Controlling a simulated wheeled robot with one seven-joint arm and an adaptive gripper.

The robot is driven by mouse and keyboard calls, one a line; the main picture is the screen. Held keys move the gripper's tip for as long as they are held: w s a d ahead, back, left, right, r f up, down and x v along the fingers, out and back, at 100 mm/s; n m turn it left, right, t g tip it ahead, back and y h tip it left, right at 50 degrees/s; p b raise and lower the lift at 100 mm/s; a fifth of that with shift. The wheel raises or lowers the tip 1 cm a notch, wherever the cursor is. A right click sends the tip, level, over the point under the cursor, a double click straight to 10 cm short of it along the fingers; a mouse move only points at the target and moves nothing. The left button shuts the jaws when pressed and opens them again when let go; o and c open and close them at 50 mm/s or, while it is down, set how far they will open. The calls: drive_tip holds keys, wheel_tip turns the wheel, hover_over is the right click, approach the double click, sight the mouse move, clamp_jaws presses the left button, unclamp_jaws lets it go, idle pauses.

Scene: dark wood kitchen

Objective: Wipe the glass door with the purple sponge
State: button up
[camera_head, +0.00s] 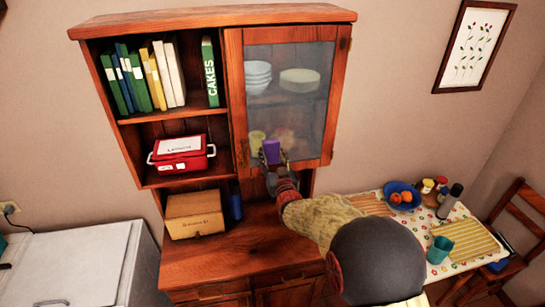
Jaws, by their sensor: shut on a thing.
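The purple sponge (271,151) is held upright in my gripper (272,162), which is shut on it. The sponge is in front of the lower part of the glass door (313,62), left of its middle. I cannot tell whether the sponge touches the glass. The glass door is shut, in a reddish wood frame on the right side of the cabinet. The glass looks hazy, and stacked bowls, plates and a yellowish cup show behind it. My arm reaches up from the lower right and hides part of the cabinet below the door.
Left of the door are open shelves with books (147,75), a red box (181,154) and a wooden box (194,214). A blue cylinder (236,207) stands on the counter (215,257). At right, a table holds a blue bowl (388,191), a teal cup (440,250) and a dark bottle (450,201).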

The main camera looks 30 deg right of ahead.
drive_tip(key=shift+b+x, duration=0.85)
drive_tip(key=shift+x, duration=0.1)
drive_tip(key=shift+s+d+f+b, duration=0.1)
drive_tip(key=shift+s+d+b, duration=0.15)
drive_tip(key=shift+d+b, duration=0.5)
drive_tip(key=shift+s+d+r+b, duration=0.1)
drive_tip(key=shift+s+d+b, duration=0.25)
drive_tip(key=shift+d, duration=0.7)
drive_tip(key=shift+s+d+f+b, duration=0.15)
drive_tip(key=shift+d+b, duration=0.45)
drive_tip(key=shift+d, duration=0.3)
drive_tip(key=shift+s+d, duration=0.2)
drive_tip(key=shift+d, duration=0.5)
